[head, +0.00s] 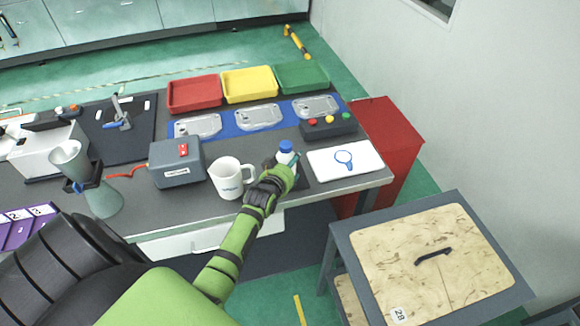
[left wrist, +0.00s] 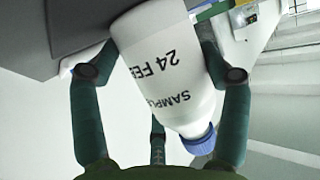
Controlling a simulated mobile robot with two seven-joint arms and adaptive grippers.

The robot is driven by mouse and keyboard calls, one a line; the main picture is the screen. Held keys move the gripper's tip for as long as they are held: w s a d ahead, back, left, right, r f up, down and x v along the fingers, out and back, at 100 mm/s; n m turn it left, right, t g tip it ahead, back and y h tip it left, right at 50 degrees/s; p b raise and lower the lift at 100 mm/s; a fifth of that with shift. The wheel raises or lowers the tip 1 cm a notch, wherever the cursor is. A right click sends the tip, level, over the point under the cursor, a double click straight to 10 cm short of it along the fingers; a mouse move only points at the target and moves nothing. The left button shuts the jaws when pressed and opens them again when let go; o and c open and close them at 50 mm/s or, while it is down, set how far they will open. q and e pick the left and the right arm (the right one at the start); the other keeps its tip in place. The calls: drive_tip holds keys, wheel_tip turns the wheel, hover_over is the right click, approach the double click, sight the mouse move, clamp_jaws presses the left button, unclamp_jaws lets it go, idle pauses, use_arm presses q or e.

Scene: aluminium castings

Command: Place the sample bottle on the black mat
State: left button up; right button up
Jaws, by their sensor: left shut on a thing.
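The sample bottle is white with a blue cap (head: 286,147) and stands cap up near the front edge of the grey bench. My left gripper (head: 283,172) is shut around it and hides its lower part. In the left wrist view the bottle (left wrist: 168,70) shows a printed label between the green fingers of my left gripper (left wrist: 160,75). My right gripper is out of view.
A button box (head: 328,126) and a blue mat with castings (head: 230,126) lie behind. A grey box (head: 177,165) stands further left.

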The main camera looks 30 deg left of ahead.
use_arm(q)
drive_tip(key=shift+s, duration=0.2)
drive_tip(key=o, duration=1.3)
drive_tip(key=shift+d, duration=0.1)
drive_tip(key=shift+o, duration=0.4)
drive_tip(key=shift+f, duration=0.1)
